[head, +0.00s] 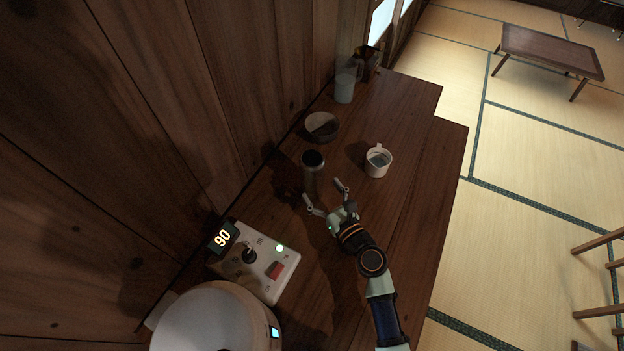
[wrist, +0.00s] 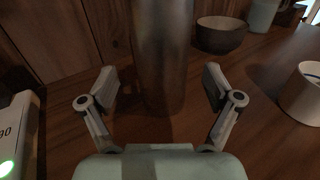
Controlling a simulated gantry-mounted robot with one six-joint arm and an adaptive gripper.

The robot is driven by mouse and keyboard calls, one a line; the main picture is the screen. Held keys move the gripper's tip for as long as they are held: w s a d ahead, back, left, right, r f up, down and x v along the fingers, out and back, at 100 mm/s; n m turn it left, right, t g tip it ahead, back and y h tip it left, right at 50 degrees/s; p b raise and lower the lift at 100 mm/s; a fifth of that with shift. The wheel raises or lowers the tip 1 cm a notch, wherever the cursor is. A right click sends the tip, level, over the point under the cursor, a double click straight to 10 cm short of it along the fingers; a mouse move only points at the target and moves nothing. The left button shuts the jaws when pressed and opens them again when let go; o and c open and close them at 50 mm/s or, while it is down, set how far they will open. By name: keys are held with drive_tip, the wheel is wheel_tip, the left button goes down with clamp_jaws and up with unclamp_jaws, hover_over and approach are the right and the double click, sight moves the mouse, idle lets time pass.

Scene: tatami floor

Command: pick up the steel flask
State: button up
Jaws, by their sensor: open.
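The steel flask (head: 312,172) stands upright on the wooden counter, with a dark top in the head view. In the wrist view the flask (wrist: 162,60) rises straight ahead, its top cut off by the frame edge. My gripper (head: 324,193) is open, just in front of the flask. In the wrist view my gripper's fingers (wrist: 160,86) are spread wide, one on each side of the flask's line. They do not touch it. Nothing is held.
A white mug (head: 378,161) stands right of the flask, and a dark bowl (head: 321,126) stands behind it. A pale jar (head: 345,86) is farther back. A control box (head: 262,262) with a lever is at front left. The counter's right side (head: 410,200) is clear.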

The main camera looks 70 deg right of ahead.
sight(318, 185)
drive_tip(key=b+x, duration=0.1)
drive_tip(key=x, duration=0.4)
drive_tip(key=shift+d+f, duration=0.2)
drive_tip(key=c, duration=1.5)
drive_tip(key=shift+r, duration=0.15)
wheel_tip(318, 185, up, 28)
drive_tip(key=p, duration=1.9)
drive_tip(key=shift+a, duration=0.1)
